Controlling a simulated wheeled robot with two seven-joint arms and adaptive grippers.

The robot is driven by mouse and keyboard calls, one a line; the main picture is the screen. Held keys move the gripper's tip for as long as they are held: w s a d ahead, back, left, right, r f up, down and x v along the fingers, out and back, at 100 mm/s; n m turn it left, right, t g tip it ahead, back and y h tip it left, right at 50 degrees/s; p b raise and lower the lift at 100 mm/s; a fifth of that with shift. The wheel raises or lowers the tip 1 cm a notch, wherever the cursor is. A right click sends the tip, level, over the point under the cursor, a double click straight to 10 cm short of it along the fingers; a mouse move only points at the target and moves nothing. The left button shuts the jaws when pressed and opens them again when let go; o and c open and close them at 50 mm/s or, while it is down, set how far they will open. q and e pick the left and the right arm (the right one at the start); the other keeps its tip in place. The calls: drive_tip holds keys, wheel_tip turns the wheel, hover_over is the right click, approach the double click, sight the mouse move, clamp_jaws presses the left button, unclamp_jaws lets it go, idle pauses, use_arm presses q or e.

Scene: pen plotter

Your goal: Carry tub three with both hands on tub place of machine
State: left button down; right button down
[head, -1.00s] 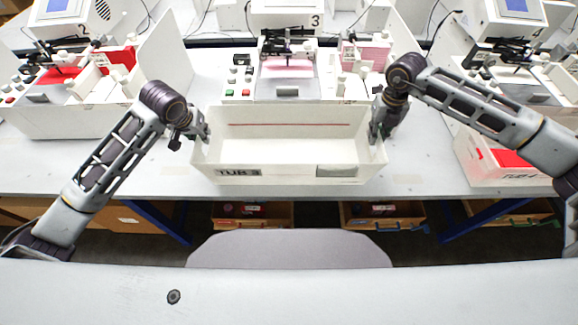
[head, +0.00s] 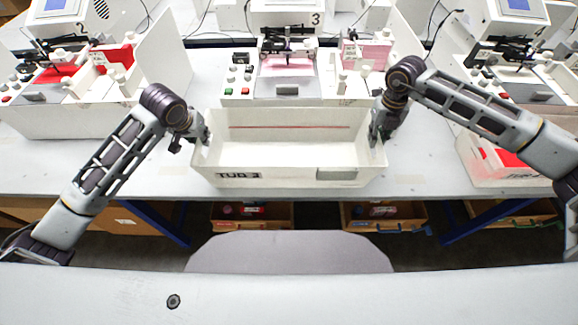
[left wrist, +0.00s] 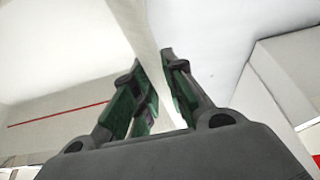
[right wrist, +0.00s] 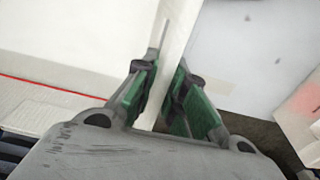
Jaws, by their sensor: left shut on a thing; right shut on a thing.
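Tub three (head: 290,176) is a white open box with "TUB 3" on its front wall and a red line inside its back wall; it looks empty. It is level, in front of machine 3 (head: 287,90). My left gripper (head: 203,138) is shut on its left end wall, with the wall between the green pads in the left wrist view (left wrist: 155,90). My right gripper (head: 376,132) is shut on its right end wall, also seen in the right wrist view (right wrist: 168,85). Whether the tub touches the table is hard to tell. The machine's tub place cannot be made out.
Machine 2 (head: 85,120) stands at the left and machine 4 (head: 515,60) at the right. Another white tub with red inside (head: 497,165) sits at the right table edge. The table (head: 100,165) is bare left of the tub.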

use_arm(q)
drive_tip(key=shift+a+f+b, duration=0.15)
drive_tip(key=shift+f+b, duration=0.5)
use_arm(e)
drive_tip(key=shift+d+f, duration=0.2)
drive_tip(key=shift+f, duration=0.45)
use_arm(q)
drive_tip(key=c, duration=1.5)
unclamp_jaws()
use_arm(e)
drive_tip(key=c, duration=1.5)
unclamp_jaws()
use_arm(q)
drive_tip(key=shift+o, duration=0.2)
use_arm(e)
drive_tip(key=shift+o, duration=0.2)
drive_tip(key=shift+a, duration=0.1)
use_arm(q)
drive_tip(key=shift+r, duration=0.15)
drive_tip(key=shift+v, duration=5.9)
drive_tip(key=shift+s, duration=0.1)
use_arm(e)
drive_tip(key=shift+r, duration=0.15)
drive_tip(key=shift+r, duration=5.9)
use_arm(q)
drive_tip(key=shift+s, duration=0.1)
use_arm(e)
drive_tip(key=shift+s, duration=0.1)
